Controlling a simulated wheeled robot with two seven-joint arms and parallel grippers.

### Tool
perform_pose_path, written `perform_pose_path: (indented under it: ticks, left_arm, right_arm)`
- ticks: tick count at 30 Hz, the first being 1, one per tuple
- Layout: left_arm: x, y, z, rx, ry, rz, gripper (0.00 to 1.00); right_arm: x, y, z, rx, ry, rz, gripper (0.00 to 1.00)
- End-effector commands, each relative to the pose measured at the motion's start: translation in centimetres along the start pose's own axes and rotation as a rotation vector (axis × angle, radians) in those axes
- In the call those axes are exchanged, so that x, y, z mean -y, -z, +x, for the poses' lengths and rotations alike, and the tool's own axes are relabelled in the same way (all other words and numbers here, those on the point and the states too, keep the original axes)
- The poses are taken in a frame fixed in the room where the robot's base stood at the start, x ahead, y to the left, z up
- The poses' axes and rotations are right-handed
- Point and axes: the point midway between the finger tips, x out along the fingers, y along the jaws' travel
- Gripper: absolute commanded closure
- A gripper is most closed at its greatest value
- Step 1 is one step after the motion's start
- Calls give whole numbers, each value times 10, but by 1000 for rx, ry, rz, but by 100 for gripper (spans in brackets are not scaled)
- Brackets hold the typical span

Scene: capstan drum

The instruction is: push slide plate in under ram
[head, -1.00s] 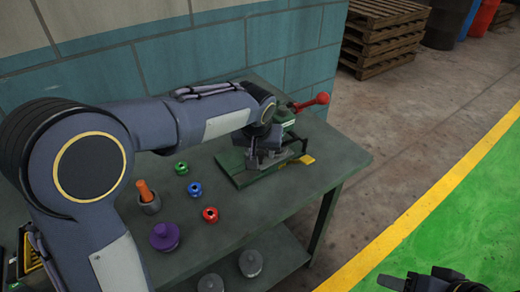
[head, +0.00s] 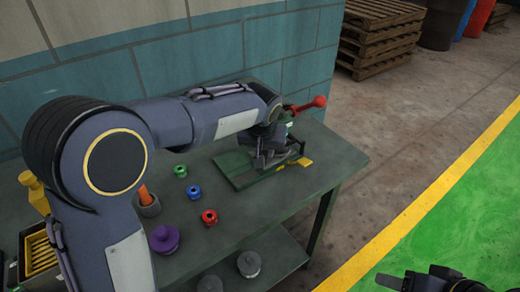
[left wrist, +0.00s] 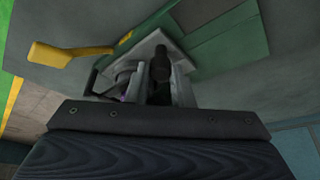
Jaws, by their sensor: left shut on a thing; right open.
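The slide plate (left wrist: 146,48) is a light grey metal plate with a dark upright knob (left wrist: 161,64), seen in the left wrist view. My left gripper (head: 268,158) is shut at this knob, low over the green press base (head: 232,163); its fingers partly hide the knob. In the head view my arm and gripper hide most of the plate and the press body. The ram is not clearly visible, so I cannot tell how far under it the plate lies. My right gripper (head: 430,279) is open and empty at the bottom right, away from the bench.
The press has a red-knobbed lever (head: 319,102) and a yellow handle (head: 304,161), also seen in the left wrist view (left wrist: 65,53). Green, blue and red spools, a purple knobbed piece (head: 164,239) and a grey cup stand left on the bench (head: 270,196). The bench's right end is clear.

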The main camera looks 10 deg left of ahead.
Motion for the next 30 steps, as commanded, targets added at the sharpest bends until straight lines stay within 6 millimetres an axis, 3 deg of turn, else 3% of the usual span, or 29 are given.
perform_pose_path:
  ticks: [3, 4, 8, 30]
  left_arm:
    - [-3, 3, -1, -13, -8, 2, 100]
    - [-3, 3, -1, -13, -8, 2, 75]
    - [-3, 2, -1, -12, -8, 2, 58]
    - [-2, -2, -1, -9, -10, 4, 57]
  right_arm:
    - [0, 0, 0, 0, 0, 0, 48]
    - [0, 0, 0, 0, 0, 0, 48]
    - [0, 0, 0, 0, 0, 0, 48]
    - [-1, -1, 3, 0, 0, 0, 48]
